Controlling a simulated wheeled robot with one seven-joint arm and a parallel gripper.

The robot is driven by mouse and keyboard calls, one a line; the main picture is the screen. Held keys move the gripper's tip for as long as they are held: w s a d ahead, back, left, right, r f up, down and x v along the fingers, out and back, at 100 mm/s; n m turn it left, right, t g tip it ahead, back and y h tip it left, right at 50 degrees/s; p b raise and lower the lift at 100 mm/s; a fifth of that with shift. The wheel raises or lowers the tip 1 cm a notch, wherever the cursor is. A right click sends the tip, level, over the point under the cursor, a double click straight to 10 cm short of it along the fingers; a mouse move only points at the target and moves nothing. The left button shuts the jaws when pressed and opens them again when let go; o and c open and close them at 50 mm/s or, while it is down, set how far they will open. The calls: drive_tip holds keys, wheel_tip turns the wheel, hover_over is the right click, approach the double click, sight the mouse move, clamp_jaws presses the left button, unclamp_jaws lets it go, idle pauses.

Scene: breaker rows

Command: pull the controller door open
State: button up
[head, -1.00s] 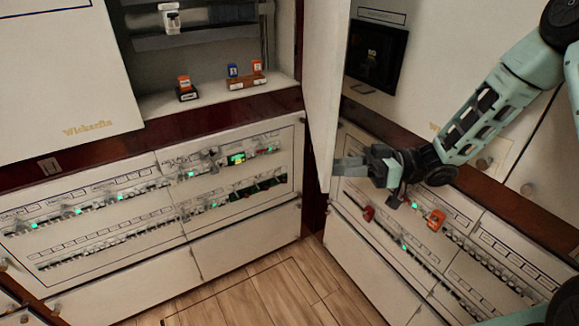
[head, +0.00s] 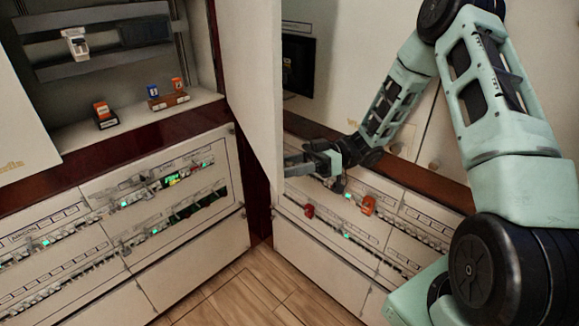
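A tall pale door (head: 256,85) stands swung out from the corner between the left and right cabinets. I take it for the controller door, but no label on it can be read. My gripper (head: 295,163) is at the door's free lower edge, on its right side, with its grey fingers pointing left. The fingers overlap or lie close to the door edge. I cannot tell whether they touch it, or how far apart they are. No handle shows on the visible face.
The open left compartment holds a white module on a rail (head: 75,43) and small orange and blue blocks on its shelf (head: 130,120). Breaker rows (head: 175,195) run below. Red knobs (head: 368,205) sit on the right panel beneath my gripper. A dark screen (head: 298,66) is behind the door. Wooden floor (head: 255,290) is clear.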

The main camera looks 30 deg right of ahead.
drive_tip(key=shift+r, duration=0.1)
wheel_tip(320, 180, up, 10)
drive_tip(key=shift+f, duration=0.1)
idle(0.5)
